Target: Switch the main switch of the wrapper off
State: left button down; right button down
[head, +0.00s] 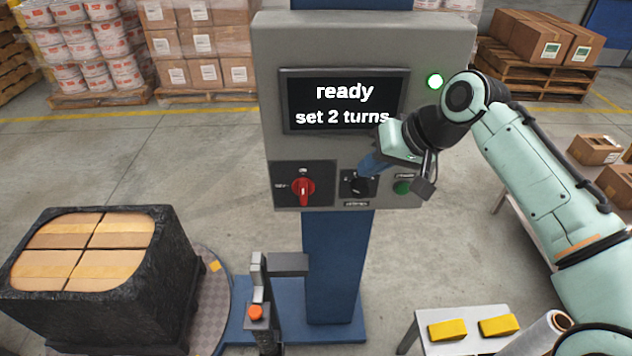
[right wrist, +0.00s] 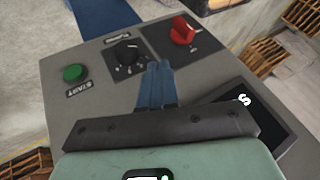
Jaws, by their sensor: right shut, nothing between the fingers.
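The wrapper's control box (head: 440,60) stands on a blue column, its screen (head: 345,100) reading "ready" and "set 2 turns". The red main switch (head: 304,188) sits on a dark plate at the lower left of the box; its handle looks upright. It also shows in the right wrist view (right wrist: 183,31). My right gripper (head: 366,172) is shut and empty, with its blue fingertips close to the black turns knob (head: 358,186); I cannot tell whether they touch it. In the right wrist view the fingers (right wrist: 156,70) point just beside that knob (right wrist: 127,52). My left gripper is not in view.
A green start button (head: 402,187) sits right of the knob, partly behind my wrist. A wrapped pallet load (head: 100,285) stands on the turntable at left. A small table with yellow blocks (head: 447,330) is at lower right.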

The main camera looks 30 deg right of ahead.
aim_at(303, 191)
jog(key=b+x, duration=0.1)
jog(key=x, duration=0.9)
jog(key=shift+f, duration=0.1)
jog(key=shift+w+a, duration=0.55)
jog(key=shift+a, duration=0.3)
jog(key=shift+w+a, duration=0.5)
jog(key=shift+a, duration=0.35)
